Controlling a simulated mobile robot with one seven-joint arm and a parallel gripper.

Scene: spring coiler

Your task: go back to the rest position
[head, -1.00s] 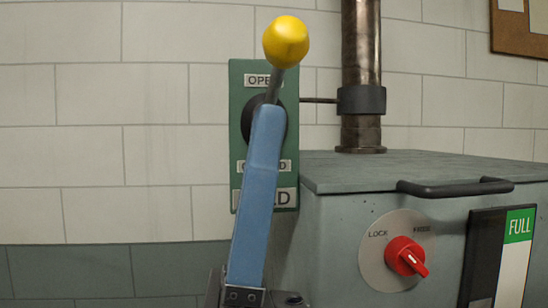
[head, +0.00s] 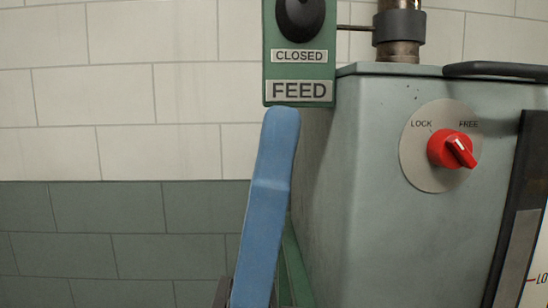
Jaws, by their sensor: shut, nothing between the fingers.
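My gripper (head: 281,118) shows as a blue finger rising from the bottom edge, with its tip just below the green FEED panel (head: 268,75). It appears closed and holds nothing. The panel's CLOSED and FEED labels are readable. A black round boss (head: 300,14) shows at the top of the panel; the lever's yellow ball is out of frame.
The grey-green machine box (head: 370,200) fills the right side, with a red knob (head: 453,149) between LOCK and FREE, a black handle (head: 495,70) and a dark level gauge (head: 515,220). Tiled wall (head: 110,150) lies behind on the left.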

